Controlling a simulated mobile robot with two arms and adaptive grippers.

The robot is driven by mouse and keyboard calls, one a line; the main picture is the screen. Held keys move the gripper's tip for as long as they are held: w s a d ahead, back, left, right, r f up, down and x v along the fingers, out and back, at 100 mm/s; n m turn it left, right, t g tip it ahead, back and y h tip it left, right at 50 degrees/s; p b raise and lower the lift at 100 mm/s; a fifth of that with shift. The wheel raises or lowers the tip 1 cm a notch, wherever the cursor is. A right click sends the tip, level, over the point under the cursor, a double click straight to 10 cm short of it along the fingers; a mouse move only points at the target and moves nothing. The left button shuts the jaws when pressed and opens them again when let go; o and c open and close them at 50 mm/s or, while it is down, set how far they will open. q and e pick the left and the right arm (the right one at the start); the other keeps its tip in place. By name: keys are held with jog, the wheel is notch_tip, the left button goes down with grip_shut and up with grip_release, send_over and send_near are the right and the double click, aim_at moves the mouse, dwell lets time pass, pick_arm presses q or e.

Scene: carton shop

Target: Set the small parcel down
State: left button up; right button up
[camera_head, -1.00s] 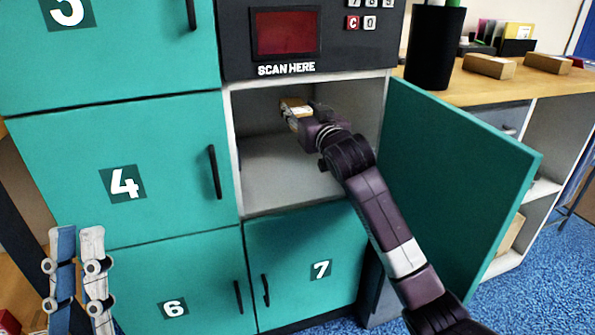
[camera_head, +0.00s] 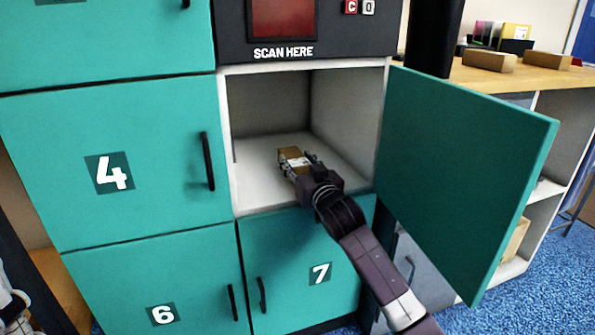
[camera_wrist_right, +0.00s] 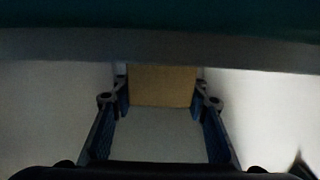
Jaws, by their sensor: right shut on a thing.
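The small parcel (camera_head: 292,155) is a brown box with a pale label, inside the open locker compartment (camera_head: 255,185). My right gripper (camera_head: 299,165) is shut on it, reaching in through the compartment's open front. The parcel is low, close over the pale compartment floor; I cannot tell whether it touches. In the right wrist view the parcel (camera_wrist_right: 162,86) sits between the two fingertips, its plain brown face showing. Only a small piece of my left gripper (camera_head: 12,305) shows at the lower left edge; its fingertips are not clear.
The compartment's teal door (camera_head: 465,170) stands open to the right of my right arm. Closed doors 4 (camera_head: 110,172), 6 and 7 (camera_head: 320,273) surround it. The scan panel (camera_head: 283,20) is above. A wooden counter (camera_head: 490,85) with boxes is at the right.

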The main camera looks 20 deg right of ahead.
jog(key=shift+f, duration=0.55)
jog(key=shift+r, duration=0.1)
jog(key=o, duration=1.3)
